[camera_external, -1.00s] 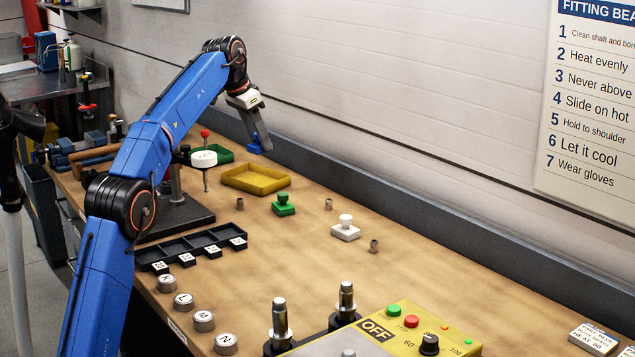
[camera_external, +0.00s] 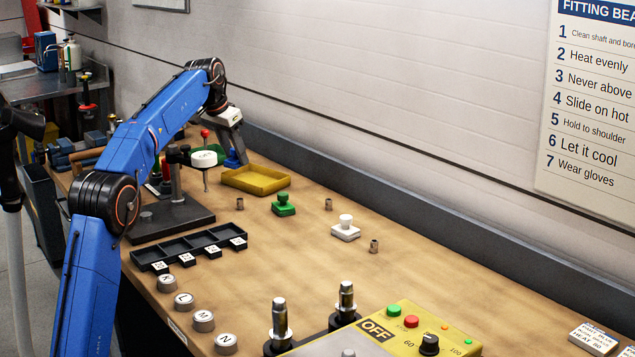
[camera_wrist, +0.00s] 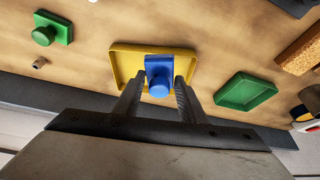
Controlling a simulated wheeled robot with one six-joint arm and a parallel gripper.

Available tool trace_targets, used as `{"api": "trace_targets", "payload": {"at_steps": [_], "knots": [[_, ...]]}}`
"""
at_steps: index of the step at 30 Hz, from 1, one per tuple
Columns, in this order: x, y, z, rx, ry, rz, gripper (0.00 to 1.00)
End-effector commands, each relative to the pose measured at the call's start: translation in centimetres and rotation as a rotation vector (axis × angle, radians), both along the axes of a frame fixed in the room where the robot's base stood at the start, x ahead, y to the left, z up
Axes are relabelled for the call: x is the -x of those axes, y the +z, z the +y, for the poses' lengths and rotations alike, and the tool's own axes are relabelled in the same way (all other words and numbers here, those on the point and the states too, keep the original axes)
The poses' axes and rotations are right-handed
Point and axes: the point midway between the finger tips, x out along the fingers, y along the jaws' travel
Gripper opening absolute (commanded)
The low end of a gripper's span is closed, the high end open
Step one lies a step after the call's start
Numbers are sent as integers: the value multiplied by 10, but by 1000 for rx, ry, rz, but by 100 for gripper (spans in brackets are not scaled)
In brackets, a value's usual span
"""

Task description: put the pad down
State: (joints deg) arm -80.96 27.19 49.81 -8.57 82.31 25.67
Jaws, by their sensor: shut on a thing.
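My gripper (camera_external: 233,150) is shut on a blue pad (camera_external: 232,160) near the back wall at the far end of the bench. In the wrist view the blue pad (camera_wrist: 158,68) sits between the two fingers of my gripper (camera_wrist: 158,82), its round knob toward the camera. Seen from the wrist, it overlaps the yellow tray (camera_wrist: 123,66); the gap beneath it cannot be judged. In the external view the pad is just beyond the left end of the yellow tray (camera_external: 278,190). The pad's underside is hidden.
A green tray (camera_wrist: 246,91) lies beside the yellow one. A green pad (camera_external: 284,207) and a white pad (camera_external: 345,231) stand on the bench. A post stand (camera_external: 173,215) with a white disc (camera_external: 204,159) is left.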

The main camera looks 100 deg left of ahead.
Motion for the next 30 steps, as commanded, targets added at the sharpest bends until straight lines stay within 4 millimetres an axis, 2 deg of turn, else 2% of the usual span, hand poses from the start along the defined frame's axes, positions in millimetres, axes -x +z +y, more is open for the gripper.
{"api": "trace_targets", "payload": {"at_steps": [9,22,23,24,25,30], "knots": [[0,-33,-1,0,1,0,14],[0,-39,-1,0,0,0,14],[0,-39,-1,0,0,0,44],[0,-39,-1,0,0,0,54],[0,-39,-1,0,0,0,57],[0,-39,-1,0,0,0,57]]}}
